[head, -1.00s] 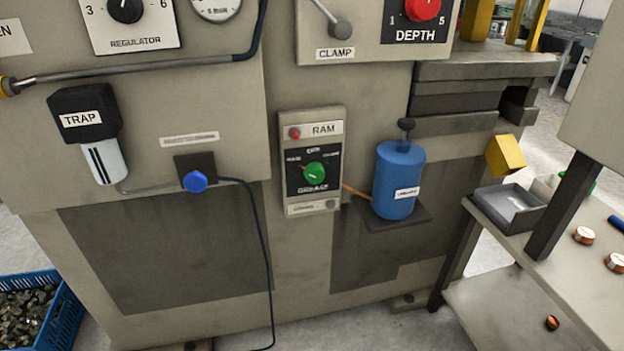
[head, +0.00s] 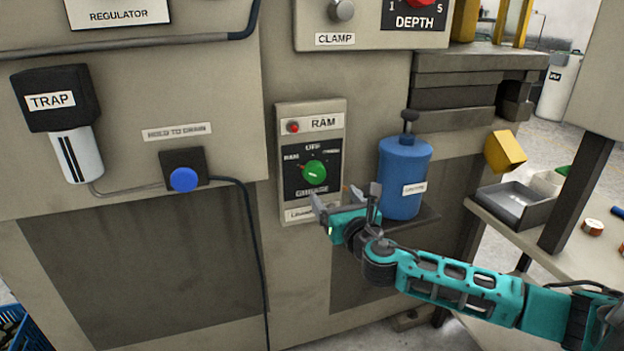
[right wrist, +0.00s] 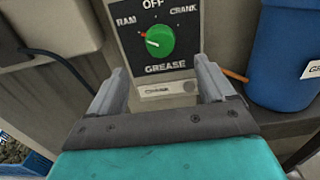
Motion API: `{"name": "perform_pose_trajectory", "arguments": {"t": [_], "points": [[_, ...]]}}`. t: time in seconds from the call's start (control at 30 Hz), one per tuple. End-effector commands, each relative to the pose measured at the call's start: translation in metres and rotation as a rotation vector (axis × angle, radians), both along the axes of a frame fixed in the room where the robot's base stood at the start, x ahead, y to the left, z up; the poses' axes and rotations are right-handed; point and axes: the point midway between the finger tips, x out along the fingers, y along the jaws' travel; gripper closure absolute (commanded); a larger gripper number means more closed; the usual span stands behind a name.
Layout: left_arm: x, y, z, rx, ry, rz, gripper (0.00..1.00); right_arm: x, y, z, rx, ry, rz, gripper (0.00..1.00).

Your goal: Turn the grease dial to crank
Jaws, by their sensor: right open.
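The green grease dial (head: 315,172) is a round knob on the dark plate of the RAM panel (head: 336,123). In the right wrist view the dial (right wrist: 160,42) has RAM to its upper left, OFF above, CRANK to its upper right and GREASE below. Its mark seems to point left, towards RAM. My right gripper (head: 346,199) is open and empty, just below and right of the dial in the head view. In the right wrist view its fingers (right wrist: 161,78) stand apart below the dial, and nothing shows between them but the panel's lower part. My left gripper is not in view.
A blue canister (head: 403,175) stands on a small shelf just right of the panel, near my right gripper. A blue knob (head: 184,179) with a dark cable is to the left. A grey tray (head: 515,205) sits on the table at right.

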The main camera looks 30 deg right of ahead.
Motion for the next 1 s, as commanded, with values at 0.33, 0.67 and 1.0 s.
{"name": "perform_pose_trajectory", "arguments": {"t": [0.33,0.67,1.0], "points": [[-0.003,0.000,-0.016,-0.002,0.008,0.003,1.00,0.060,-0.014,0.000,0.006,-0.004,-0.002,0.18],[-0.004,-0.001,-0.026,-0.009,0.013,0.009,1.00,0.101,-0.024,-0.001,0.006,0.000,-0.001,0.18],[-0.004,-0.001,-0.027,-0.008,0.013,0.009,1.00,0.108,-0.025,0.000,0.006,0.001,0.002,0.18]]}}
